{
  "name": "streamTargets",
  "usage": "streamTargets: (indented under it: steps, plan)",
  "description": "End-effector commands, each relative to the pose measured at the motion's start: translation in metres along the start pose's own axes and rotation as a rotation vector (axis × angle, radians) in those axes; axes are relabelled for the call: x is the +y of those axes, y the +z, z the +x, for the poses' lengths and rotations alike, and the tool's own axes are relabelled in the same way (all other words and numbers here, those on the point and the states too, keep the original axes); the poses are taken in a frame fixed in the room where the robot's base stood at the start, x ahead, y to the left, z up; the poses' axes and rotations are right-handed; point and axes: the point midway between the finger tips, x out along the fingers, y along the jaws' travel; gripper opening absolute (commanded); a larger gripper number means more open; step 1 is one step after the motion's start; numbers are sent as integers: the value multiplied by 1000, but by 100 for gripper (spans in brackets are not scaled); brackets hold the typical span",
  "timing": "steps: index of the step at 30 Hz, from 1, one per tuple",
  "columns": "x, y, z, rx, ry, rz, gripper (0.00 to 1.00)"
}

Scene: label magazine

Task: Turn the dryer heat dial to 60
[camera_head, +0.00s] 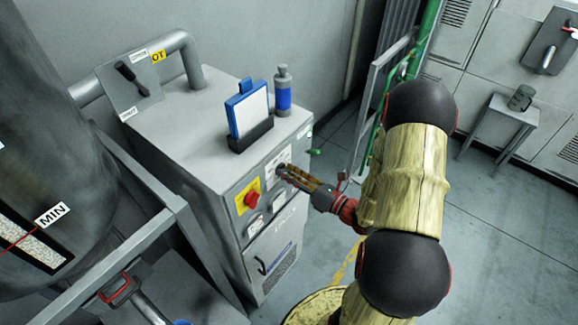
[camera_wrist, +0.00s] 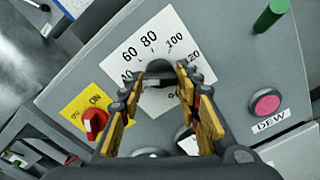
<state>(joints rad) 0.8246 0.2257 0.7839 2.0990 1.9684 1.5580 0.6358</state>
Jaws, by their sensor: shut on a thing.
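The heat dial (camera_wrist: 158,74) is a dark knob on a white scale plate (camera_wrist: 128,62) marked 40, 60, 80, 100 and 120 in the wrist view. My gripper (camera_wrist: 160,80) is shut on the dial, with one yellow finger on each side of it. Where the dial points is hard to tell, as the fingers cover part of it. In the head view my gripper (camera_head: 285,171) reaches from the right to the front panel of the grey dryer cabinet (camera_head: 185,115), and hides most of the dial.
A red switch (camera_head: 251,198) on a yellow plate sits left of the dial. A pink button (camera_wrist: 267,104) labelled DEW and a green cylinder (camera_wrist: 271,14) lie to its right. A blue-framed board (camera_head: 250,110) and a bottle (camera_head: 283,92) stand on the cabinet.

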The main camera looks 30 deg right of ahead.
Motion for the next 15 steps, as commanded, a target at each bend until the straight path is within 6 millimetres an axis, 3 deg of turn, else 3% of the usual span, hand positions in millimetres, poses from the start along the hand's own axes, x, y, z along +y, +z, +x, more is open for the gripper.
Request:
streamTargets:
  steps: [15]
  plan:
    - [2,3,0,0,-1,440,8]
